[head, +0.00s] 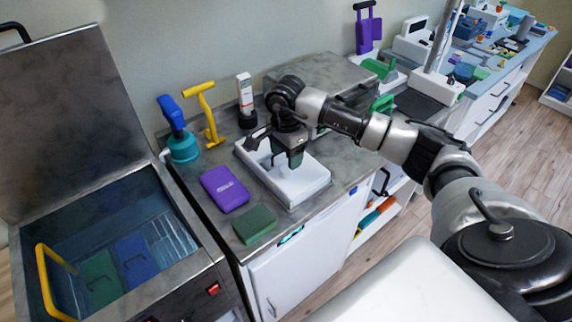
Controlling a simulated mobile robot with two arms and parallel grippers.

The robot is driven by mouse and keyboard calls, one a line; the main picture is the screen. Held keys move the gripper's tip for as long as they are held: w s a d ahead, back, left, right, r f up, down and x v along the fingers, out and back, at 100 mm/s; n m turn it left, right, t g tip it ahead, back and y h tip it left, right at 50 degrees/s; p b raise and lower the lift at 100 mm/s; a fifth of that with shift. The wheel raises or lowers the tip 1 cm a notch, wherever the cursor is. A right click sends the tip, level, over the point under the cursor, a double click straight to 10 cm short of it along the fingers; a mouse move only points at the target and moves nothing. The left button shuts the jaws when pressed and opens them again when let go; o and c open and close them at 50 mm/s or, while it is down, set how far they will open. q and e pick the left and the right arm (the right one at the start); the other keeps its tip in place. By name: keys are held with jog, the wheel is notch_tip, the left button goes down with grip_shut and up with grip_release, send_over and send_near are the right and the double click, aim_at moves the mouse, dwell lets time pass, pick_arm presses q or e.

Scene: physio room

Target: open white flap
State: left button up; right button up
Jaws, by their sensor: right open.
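A white door-like panel (308,258) is on the front of the cabinet under the grey counter, with a small handle low on its left side. It looks closed, and I take it to be the white flap, though I cannot be sure. My right gripper (279,157) is open and empty, pointing down above a white tray (312,190) on the counter. It is well above and behind the panel, apart from it. I cannot tell whether the fingers touch the tray. My left gripper is not in view.
A purple box (224,188) and a green pad (254,224) lie on the counter left of the tray. Blue-teal (183,147) and yellow (208,115) tools stand behind. At left, a water tank (100,245) has its lid (70,120) raised. Open shelves (375,218) adjoin the panel.

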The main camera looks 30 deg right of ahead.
aim_at(286, 168)
jog(key=shift+f+p, duration=0.4)
jog(key=shift+f, duration=2.2)
grip_shut()
